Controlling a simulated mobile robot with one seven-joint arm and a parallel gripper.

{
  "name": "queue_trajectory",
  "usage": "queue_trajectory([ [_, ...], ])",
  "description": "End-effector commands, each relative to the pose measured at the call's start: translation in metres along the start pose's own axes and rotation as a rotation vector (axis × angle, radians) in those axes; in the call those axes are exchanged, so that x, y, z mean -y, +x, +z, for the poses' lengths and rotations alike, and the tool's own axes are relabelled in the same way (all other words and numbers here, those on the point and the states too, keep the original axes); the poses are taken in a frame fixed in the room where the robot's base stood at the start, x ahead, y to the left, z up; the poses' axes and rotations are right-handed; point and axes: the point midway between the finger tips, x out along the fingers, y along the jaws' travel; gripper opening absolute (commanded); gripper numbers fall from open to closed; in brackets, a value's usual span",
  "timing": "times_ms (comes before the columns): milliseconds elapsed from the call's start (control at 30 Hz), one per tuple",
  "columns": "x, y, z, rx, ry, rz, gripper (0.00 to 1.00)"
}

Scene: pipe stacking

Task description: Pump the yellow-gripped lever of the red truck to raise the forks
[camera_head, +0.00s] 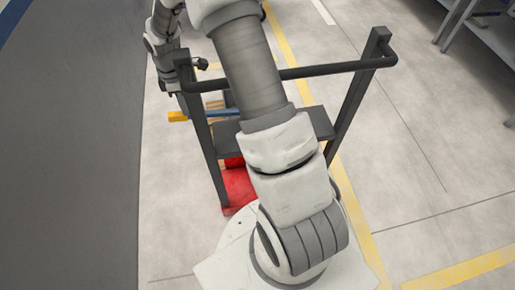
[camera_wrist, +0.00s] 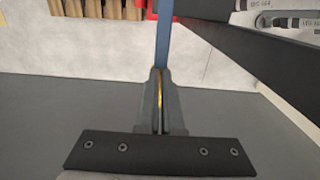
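The lever is blue (camera_head: 215,113) with a yellow grip (camera_head: 177,117), and it sticks out to the left of the dark frame in the head view. The red truck (camera_head: 238,187) shows only in part, behind my arm and under the dark shelf. In the wrist view my gripper (camera_wrist: 161,85) has its fingers close together, with a thin yellow strip of the grip between them. The blue lever (camera_wrist: 164,42) runs straight on from the fingertips. My arm hides the truck's middle, and the forks cannot be made out.
A dark frame with a push bar (camera_head: 335,68) and a shelf (camera_head: 318,122) stands around my arm. Wooden slats (camera_wrist: 100,9) show at the top of the wrist view. A rack (camera_head: 485,35) stands at the far right. The floor left and right is clear.

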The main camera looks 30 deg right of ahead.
Motion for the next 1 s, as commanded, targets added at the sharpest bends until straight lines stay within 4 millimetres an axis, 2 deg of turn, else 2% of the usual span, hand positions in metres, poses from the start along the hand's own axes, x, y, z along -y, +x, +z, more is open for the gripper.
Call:
queue_trajectory([
  [33,0.001,0.011,0.002,0.003,0.001,-0.004,0.0],
  [267,0.001,0.036,0.001,0.002,0.001,-0.003,0.0],
  [400,0.0,0.03,0.001,0.002,0.001,-0.002,0.0],
  [567,0.0,0.011,0.001,0.002,0.001,-0.002,0.0],
  [1000,0.0,-0.062,0.0,-0.001,0.0,0.0,0.0],
])
